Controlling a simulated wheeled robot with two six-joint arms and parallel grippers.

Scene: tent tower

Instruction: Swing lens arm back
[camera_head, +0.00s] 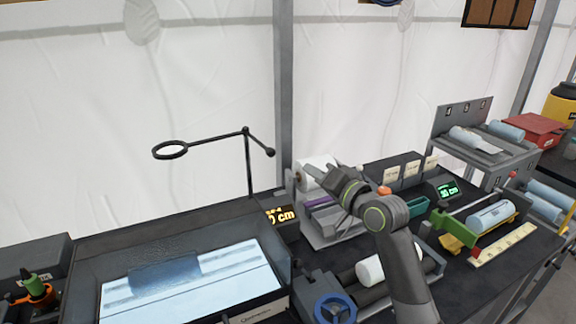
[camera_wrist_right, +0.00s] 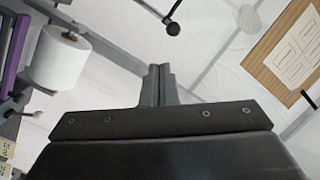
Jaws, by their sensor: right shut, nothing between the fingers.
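The lens arm (camera_head: 215,139) is a thin black bar on an upright post, with a ring lens (camera_head: 171,150) at its left end over the light box. A short bar with a dark knob (camera_head: 270,152) sticks out to the right of the post. The knob also shows at the top of the right wrist view (camera_wrist_right: 174,28), ahead of my fingers and apart from them. My right gripper (camera_head: 312,177) is to the right of and below the knob; its fingers (camera_wrist_right: 158,70) are shut and empty. My left gripper is not in view.
The lit light box (camera_head: 195,285) is at the front left. A white paper roll (camera_wrist_right: 60,58) on a holder is close to my right gripper. A roller device with a blue handwheel (camera_head: 335,308) and a rack of cylinders (camera_head: 485,150) stand to the right. Air above the light box is clear.

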